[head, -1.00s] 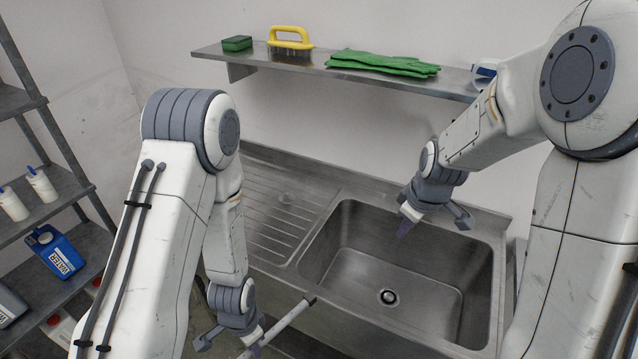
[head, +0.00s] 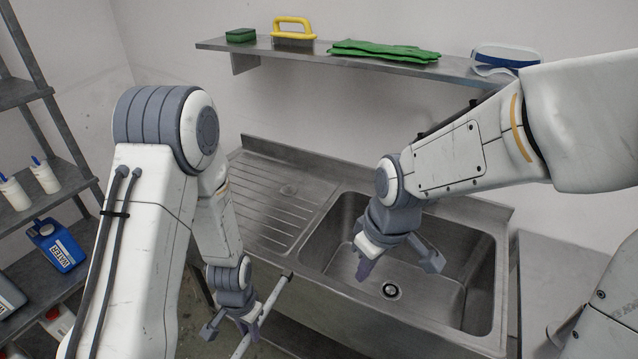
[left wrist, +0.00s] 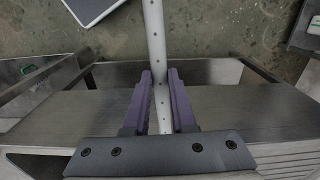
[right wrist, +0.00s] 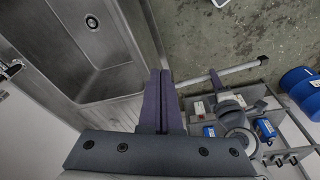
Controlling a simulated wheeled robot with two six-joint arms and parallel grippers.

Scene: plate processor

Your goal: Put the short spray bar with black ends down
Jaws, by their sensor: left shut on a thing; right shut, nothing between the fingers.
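The spray bar (head: 268,308) is a thin pale tube with a dark end cap at its upper end. My left gripper (head: 252,320) is shut on it and holds it in the air in front of the sink unit. In the left wrist view the bar (left wrist: 155,45) runs between the purple fingers (left wrist: 160,100), with small holes along it. In the right wrist view one dark end of the bar (right wrist: 235,70) shows; its other end is hidden. My right gripper (head: 366,268) is shut and empty above the sink basin; its closed fingers (right wrist: 158,100) fill the middle of its own view.
The steel sink (head: 470,285) has a ribbed drainboard (head: 262,205) on its left. A wall shelf (head: 365,60) holds a green sponge, a yellow-handled brush, green gloves and a visor. A rack at the left holds a blue jug (head: 58,245) and white bottles. A grey surface lies right of the sink.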

